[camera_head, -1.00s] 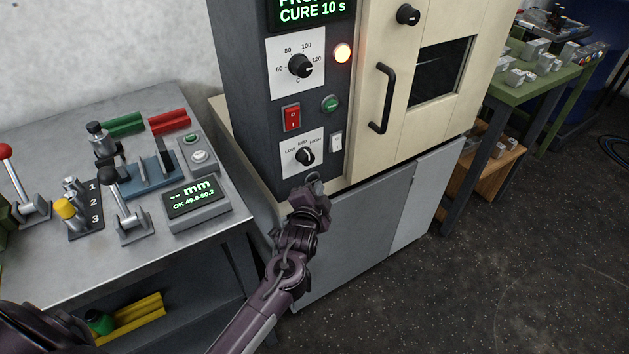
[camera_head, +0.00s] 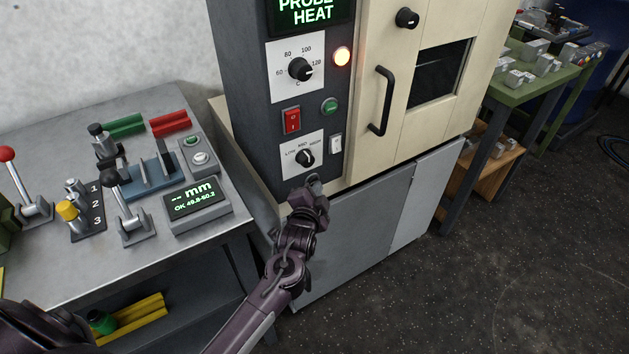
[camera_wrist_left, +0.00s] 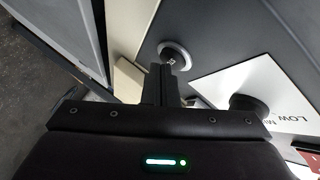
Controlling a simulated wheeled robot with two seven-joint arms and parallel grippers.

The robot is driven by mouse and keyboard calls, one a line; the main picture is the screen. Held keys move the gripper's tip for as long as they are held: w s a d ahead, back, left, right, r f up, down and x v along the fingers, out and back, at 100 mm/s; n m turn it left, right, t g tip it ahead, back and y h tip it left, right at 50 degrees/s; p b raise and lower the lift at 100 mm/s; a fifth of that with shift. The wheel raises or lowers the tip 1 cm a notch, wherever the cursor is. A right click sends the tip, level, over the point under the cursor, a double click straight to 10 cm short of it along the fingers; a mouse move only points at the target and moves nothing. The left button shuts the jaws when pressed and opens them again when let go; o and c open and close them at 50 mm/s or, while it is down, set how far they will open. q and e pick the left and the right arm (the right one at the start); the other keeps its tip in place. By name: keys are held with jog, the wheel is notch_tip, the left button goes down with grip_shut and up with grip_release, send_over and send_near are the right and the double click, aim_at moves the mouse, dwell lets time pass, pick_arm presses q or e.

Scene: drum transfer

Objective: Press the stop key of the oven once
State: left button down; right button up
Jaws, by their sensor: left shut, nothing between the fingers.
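The oven's dark control panel (camera_head: 262,120) faces me. Low on it, under the LOW/MED/HIGH knob (camera_head: 305,157), is a round dark key with a pale ring (camera_head: 313,179); this key shows more clearly in the left wrist view (camera_wrist_left: 174,54). I cannot read its mark. My left gripper (camera_head: 312,190) is shut and empty, its fingertips right at this key. In the left wrist view the fingertips (camera_wrist_left: 169,75) overlap the key's lower edge; I cannot tell whether they touch it. My right gripper is out of view.
Above are a red rocker switch (camera_head: 291,119), a green button (camera_head: 330,106), a white switch (camera_head: 336,143), a lit lamp (camera_head: 342,56) and a display (camera_head: 310,14) reading PROBE HEAT. The oven door handle (camera_head: 381,100) juts out at right. A bench with levers (camera_head: 110,262) stands at left.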

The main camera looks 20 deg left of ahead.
pick_arm(q)
jog(key=shift+s+d, duration=0.1)
jog(key=shift+s, duration=0.05)
jog(key=s+d+p, duration=0.2)
jog(key=s+d, duration=0.1)
jog(key=d, duration=0.1)
jog(key=shift+s+d+p, duration=0.35)
jog(key=shift+d+p, duration=0.05)
dwell(0.9)
